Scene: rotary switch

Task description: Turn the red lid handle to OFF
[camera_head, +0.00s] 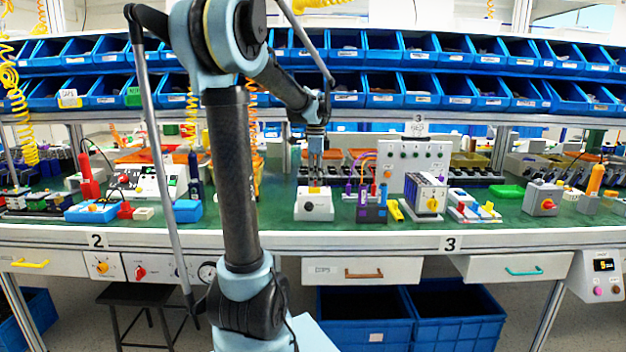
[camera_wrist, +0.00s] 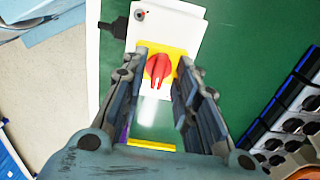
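The red lid handle (camera_wrist: 158,70) is a round red knob with a raised grip on a yellow plate (camera_wrist: 176,50). The plate is on a white box (camera_wrist: 180,24) on the green table, seen in the wrist view. The same white box (camera_head: 314,207) stands mid-table in the head view, with yellow on top and a dark round part on its front. My gripper (camera_head: 315,182) points down just above the box. In the wrist view my gripper (camera_wrist: 163,58) is open, one finger on each side of the red handle, with gaps visible. I cannot read any OFF mark.
A dark blue block with purple parts (camera_head: 371,207) and a white-and-yellow unit (camera_head: 430,194) stand right of the box. A grey box with a red knob (camera_head: 543,197) is farther right. A blue box (camera_head: 187,211) is to the left. Green table between them is free.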

